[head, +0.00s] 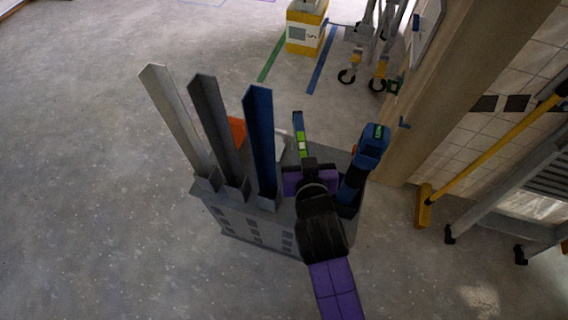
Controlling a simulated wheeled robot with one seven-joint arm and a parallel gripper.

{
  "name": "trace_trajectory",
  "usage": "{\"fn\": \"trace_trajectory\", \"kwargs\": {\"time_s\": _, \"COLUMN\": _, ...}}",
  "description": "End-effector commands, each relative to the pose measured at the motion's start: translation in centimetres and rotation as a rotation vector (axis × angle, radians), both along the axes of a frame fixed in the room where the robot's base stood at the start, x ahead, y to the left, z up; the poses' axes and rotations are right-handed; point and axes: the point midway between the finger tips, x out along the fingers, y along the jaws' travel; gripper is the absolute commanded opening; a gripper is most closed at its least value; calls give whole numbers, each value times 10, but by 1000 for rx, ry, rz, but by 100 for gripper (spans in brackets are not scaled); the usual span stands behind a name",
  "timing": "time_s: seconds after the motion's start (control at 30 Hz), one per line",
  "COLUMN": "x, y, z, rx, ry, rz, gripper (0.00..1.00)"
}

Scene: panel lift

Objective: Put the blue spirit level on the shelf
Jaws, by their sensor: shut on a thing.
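The blue spirit level (299,130) is a narrow bar with a bright green-yellow vial section. It points up and away from my gripper (308,164). My black and purple gripper is shut on its near end, above the grey top of a low cabinet (252,233). The gripper covers that end of the level. I cannot tell whether the level touches the cabinet top. No separate shelf is clear in the head view.
Light grey (176,120), dark grey (216,125) and blue (260,140) angle bars stand at the cabinet's left. A blue power tool (370,150) is close right of my gripper. Floor at left is clear.

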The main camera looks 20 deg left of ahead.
Motion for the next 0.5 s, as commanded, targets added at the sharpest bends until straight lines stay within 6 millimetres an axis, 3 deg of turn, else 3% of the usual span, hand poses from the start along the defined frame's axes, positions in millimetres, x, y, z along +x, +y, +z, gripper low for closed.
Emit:
{"fn": "trace_trajectory", "kwargs": {"time_s": 0.17, "x": -1, "y": 0, "z": -31, "rx": -3, "ry": 4, "rz": 0, "gripper": 0}}
{"fn": "trace_trajectory", "kwargs": {"time_s": 0.5, "x": -1, "y": 0, "z": -115, "rx": -3, "ry": 3, "rz": 1, "gripper": 0}}
